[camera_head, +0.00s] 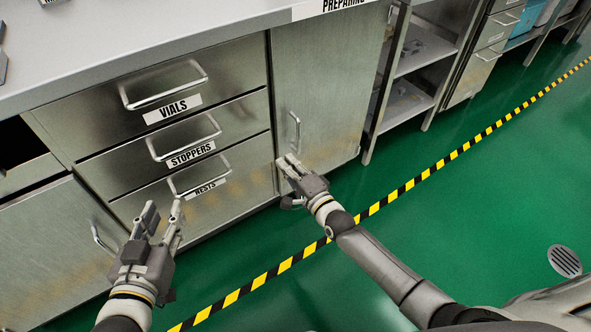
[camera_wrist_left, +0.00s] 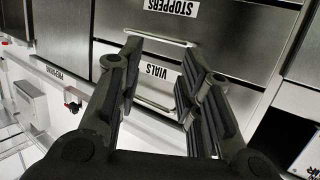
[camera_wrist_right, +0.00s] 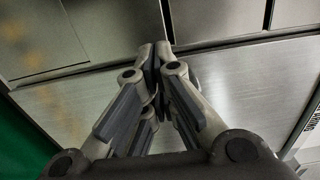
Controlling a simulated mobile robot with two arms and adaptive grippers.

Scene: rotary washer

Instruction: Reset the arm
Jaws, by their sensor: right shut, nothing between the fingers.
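My left gripper (camera_head: 162,219) is open and empty in front of the lower drawers, near the drawer labelled RESTS (camera_head: 205,189). Its parted fingers (camera_wrist_left: 158,72) also show in the left wrist view, with the STOPPERS and VIALS labels beyond them. My right gripper (camera_head: 287,163) is shut and empty in front of the metal cabinet door (camera_head: 325,85), close to the door's handle (camera_head: 294,132). In the right wrist view its fingertips (camera_wrist_right: 155,52) meet, with bare metal panels behind. Whether either gripper touches the cabinet front, I cannot tell.
The VIALS drawer (camera_head: 150,90) and STOPPERS drawer (camera_head: 180,138) look closed, under a grey worktop (camera_head: 150,30). Open shelves (camera_head: 420,55) stand right of the door. The green floor (camera_head: 480,190) is free, crossed by yellow-black tape (camera_head: 425,175); a round drain (camera_head: 565,261) lies at right.

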